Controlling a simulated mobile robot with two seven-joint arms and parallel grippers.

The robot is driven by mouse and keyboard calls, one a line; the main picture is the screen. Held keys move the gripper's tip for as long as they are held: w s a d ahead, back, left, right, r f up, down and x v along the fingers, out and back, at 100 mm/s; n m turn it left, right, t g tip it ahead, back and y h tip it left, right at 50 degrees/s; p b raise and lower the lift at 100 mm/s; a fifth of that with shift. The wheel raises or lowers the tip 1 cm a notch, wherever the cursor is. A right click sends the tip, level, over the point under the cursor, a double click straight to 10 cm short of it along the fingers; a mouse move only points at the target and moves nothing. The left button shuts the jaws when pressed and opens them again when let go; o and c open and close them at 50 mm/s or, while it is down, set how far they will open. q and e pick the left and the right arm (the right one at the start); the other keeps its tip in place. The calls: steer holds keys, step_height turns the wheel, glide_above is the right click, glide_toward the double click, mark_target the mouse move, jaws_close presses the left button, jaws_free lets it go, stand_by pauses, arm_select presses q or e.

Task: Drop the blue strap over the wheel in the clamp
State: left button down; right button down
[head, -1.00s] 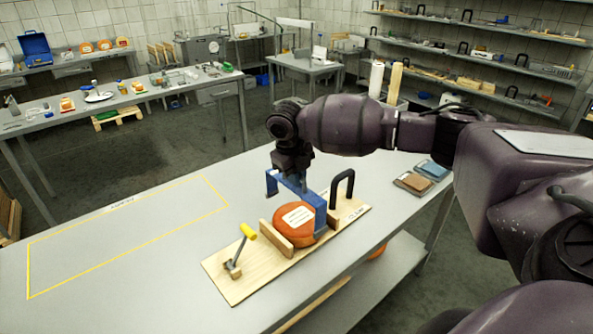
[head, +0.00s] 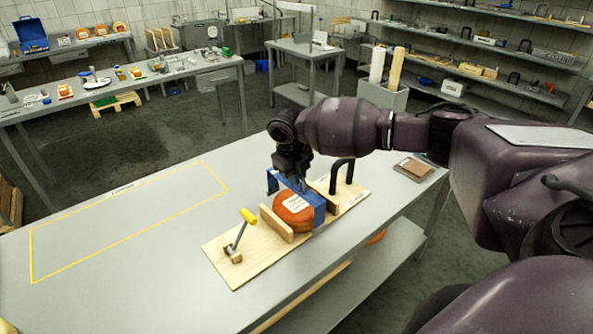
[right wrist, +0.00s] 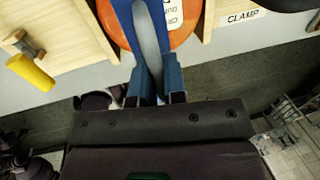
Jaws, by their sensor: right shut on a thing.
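The blue strap (head: 318,207) is a stiff U-shaped band, held legs down by my right gripper (head: 293,174). It spans the orange wheel (head: 290,215), one leg at its right side and the other at its far left. I cannot tell whether it touches the wheel. The wheel has a white label and sits in the wooden clamp (head: 234,275), between its two jaws. In the right wrist view the gripper fingers (right wrist: 155,84) are shut on the strap (right wrist: 122,18), with the wheel (right wrist: 184,36) just beyond. My left gripper is out of view.
A yellow-handled lever (head: 247,217) stands on the clamp's near left end, and a black handle (head: 343,173) rises at the far right. A brown block (head: 414,170) lies farther right. A yellow-outlined area (head: 130,188) on the left of the table is empty.

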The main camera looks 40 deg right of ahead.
steer(key=shift+f, duration=1.9)
steer(key=c, duration=1.1)
jaws_free()
steer(key=shift+r, duration=0.1)
